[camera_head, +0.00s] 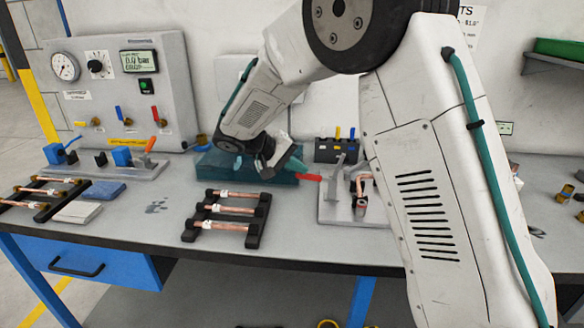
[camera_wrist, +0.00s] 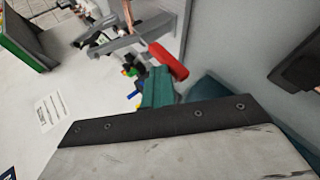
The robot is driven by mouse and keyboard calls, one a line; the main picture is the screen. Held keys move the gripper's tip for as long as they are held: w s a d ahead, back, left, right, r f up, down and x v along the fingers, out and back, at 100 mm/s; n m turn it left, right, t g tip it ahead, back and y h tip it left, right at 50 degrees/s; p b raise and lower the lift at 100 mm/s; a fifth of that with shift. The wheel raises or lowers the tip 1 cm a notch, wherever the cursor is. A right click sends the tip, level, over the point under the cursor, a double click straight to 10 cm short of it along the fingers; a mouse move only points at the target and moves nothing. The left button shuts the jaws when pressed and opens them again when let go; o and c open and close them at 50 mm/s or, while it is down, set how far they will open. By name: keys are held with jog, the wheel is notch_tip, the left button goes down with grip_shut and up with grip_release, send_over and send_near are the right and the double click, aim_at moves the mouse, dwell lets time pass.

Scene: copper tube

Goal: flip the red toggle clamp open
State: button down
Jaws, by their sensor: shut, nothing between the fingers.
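The toggle clamp's red handle (camera_head: 308,177) points left, lying nearly level, from a grey metal clamp (camera_head: 336,170) on the fixture plate (camera_head: 335,213). A bent copper tube (camera_head: 361,192) sits at the fixture. My gripper (camera_head: 290,167) is shut and empty, just left of the red handle's tip and close to it; contact cannot be told. In the wrist view the red handle (camera_wrist: 168,62) and the clamp's metal arm (camera_wrist: 125,40) lie beyond the gripper's dark edge and teal part (camera_wrist: 158,86). The fingertips are hard to make out.
A teal box (camera_head: 228,168) stands behind my gripper. A black tool holder (camera_head: 335,150) with coloured handles stands behind the clamp. A rack of copper tubes (camera_head: 230,210) lies front left. A gauge panel (camera_head: 120,90) stands at left. My arm hides the bench right of the fixture.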

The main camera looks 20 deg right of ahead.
dwell(0.3)
jog(key=a+r, duration=0.7)
jog(key=r, duration=0.3)
jog(key=shift+s+r, duration=0.2)
jog(key=shift+s, duration=0.1)
jog(key=shift+a, duration=0.1)
